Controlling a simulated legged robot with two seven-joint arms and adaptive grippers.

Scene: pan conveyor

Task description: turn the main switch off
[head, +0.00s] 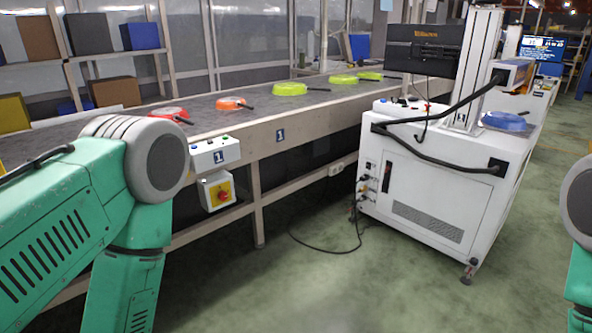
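The main switch (221,194) is a red rotary knob on a yellow plate. It sits on a small white box (205,179) below the conveyor's edge, just right of my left arm. The knob is too small for me to read its position. A white button panel (215,153) with small coloured buttons is mounted right above it. My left arm's green links fill the lower left, but its gripper is out of view. Only a piece of my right arm shows at the right edge, and its gripper is out of view too.
The conveyor (290,115) carries red, orange and yellow-green pans. A white wheeled machine cabinet (437,180) with a monitor stands to the right. A black cable (320,247) lies on the green floor. The floor in front of the conveyor is otherwise open. Shelves with boxes (87,34) stand behind.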

